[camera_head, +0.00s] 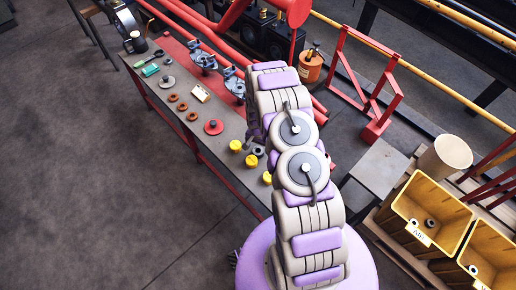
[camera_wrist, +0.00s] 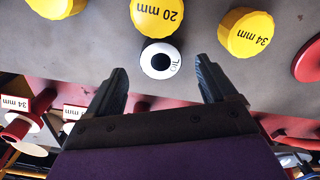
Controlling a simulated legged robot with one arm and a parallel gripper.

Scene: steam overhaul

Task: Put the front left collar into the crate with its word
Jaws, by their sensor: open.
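In the wrist view a small collar (camera_wrist: 160,60) with a white top face, a dark hole and the word OIL stands on the grey bench top. My gripper (camera_wrist: 161,66) is open, with one dark finger to each side of the collar and nothing held. I cannot tell whether the fingers reach down to its height. In the head view my arm hides the gripper. Two yellow crates stand at the right: the nearer-to-middle crate (camera_head: 396,203) has a white label, perhaps AIR, and ring-like parts inside; the other crate (camera_head: 490,237) has a part inside and a cut-off label.
A yellow cap marked 20 mm (camera_wrist: 160,15) is right beside the collar; another marked 34 mm (camera_wrist: 246,33) is to the right. Red flanged parts (camera_wrist: 22,125) with 34 mm tags are at lower left. The bench (camera_head: 226,165) holds several other parts. A cream bucket (camera_head: 446,156) stands behind the crates.

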